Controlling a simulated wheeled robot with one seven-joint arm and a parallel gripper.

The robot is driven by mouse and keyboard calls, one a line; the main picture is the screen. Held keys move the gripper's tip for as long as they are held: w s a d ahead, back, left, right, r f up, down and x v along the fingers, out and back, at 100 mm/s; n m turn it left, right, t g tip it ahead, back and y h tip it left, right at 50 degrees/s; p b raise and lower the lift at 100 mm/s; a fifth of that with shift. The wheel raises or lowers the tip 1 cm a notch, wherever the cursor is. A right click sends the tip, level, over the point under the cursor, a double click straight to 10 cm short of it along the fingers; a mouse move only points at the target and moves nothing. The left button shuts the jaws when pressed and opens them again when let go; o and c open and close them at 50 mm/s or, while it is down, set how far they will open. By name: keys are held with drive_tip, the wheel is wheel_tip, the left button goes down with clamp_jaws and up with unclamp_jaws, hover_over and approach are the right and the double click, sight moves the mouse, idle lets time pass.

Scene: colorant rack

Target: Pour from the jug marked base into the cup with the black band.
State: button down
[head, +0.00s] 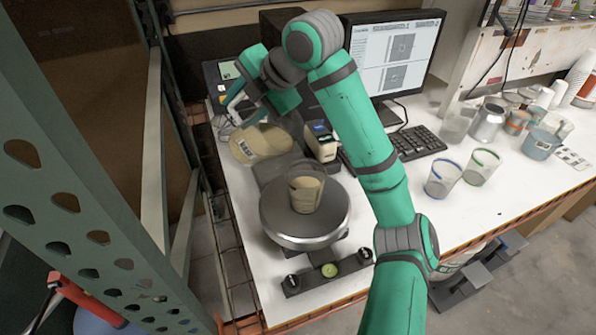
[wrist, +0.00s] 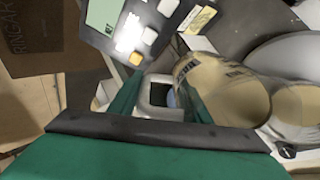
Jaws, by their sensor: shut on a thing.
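The clear jug (head: 262,144) holds beige liquid and has a dark-lettered label at its left. It is tipped well over, mouth toward the cup on the scale; it also shows in the wrist view (wrist: 222,90). My gripper (head: 240,108) is shut on the jug's pale handle, seen between the fingers in the wrist view (wrist: 158,97). A clear cup (head: 305,193) with beige liquid stands upright on the round scale pan (head: 290,238), right of and below the jug. Its dark band is hard to make out. I cannot tell whether liquid is flowing.
A blue-rimmed cup (head: 443,178) and a green-rimmed cup (head: 482,166) stand on the white counter right of my arm. A keyboard (head: 415,143) and monitor (head: 395,58) are behind. A green perforated rack post (head: 85,200) stands at left.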

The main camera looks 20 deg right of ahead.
drive_tip(key=shift+d, duration=0.25)
drive_tip(key=shift+s+f+t+y+p, duration=0.1)
drive_tip(key=shift+f+t+y+p, duration=0.05)
drive_tip(key=shift+t+y+p, duration=0.35)
idle(1.2)
drive_tip(key=shift+s+d, duration=0.15)
drive_tip(key=shift+a, duration=0.2)
drive_tip(key=shift+d, duration=0.25)
idle(0.4)
drive_tip(key=shift+a+p, duration=0.15)
drive_tip(key=shift+p, duration=0.2)
idle(0.4)
